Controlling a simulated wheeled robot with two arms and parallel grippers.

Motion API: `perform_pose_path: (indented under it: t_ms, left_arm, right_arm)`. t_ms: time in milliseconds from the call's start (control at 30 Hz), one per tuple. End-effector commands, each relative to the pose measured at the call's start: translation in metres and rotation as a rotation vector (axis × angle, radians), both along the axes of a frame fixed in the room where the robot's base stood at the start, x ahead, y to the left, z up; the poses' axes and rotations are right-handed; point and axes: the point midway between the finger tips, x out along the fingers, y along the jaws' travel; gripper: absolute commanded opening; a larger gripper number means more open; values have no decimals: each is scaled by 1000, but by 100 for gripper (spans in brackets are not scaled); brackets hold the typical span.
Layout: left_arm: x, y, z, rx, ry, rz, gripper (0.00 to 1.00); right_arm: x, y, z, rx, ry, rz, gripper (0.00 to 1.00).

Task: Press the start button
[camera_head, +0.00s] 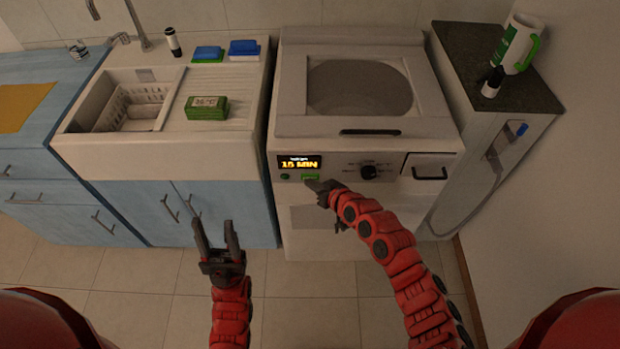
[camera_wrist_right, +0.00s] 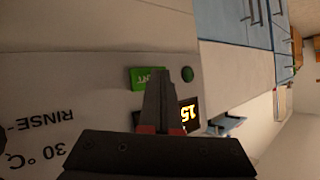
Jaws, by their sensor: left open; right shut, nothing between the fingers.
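The start button is a small green rectangle (camera_head: 310,178) on the front panel of the white washing machine (camera_head: 290,125), just below the lit display (camera_head: 300,163) reading 15 MIN. In the right wrist view the green button (camera_wrist_right: 147,76) has partly visible lettering, and the display (camera_wrist_right: 189,115) is partly covered by my fingers. My right gripper (camera_head: 316,186) is shut and empty, with its tips right at the button; I cannot tell whether they touch it. It also shows in the right wrist view (camera_wrist_right: 156,78). My left gripper (camera_head: 216,228) is open and empty in front of the blue cabinet.
A round green button (camera_wrist_right: 187,74) is beside the start button. A dial (camera_head: 369,172) and a drawer handle (camera_head: 429,173) are to the right on the panel. A sink (camera_head: 85,145) with a green box (camera_head: 207,113) is at the left. The floor in front is clear.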

Motion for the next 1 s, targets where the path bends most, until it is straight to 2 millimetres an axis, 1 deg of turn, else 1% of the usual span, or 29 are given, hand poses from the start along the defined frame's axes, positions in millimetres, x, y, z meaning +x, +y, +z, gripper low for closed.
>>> perform_pose_path:
  t_ms: [200,500,833,1000]
  left_arm:
    - [0,0,-3,0,0,0,50]
    - [0,0,-2,0,0,0,50]
    - [0,0,8,0,0,0,50]
    - [0,0,7,0,0,0,50]
  right_arm:
    - [3,0,0,1,-2,-1,0]
    - [2,0,1,1,-2,-1,0]
    - [-12,1,2,2,-1,-1,0]
    - [-14,0,1,2,-1,-1,0]
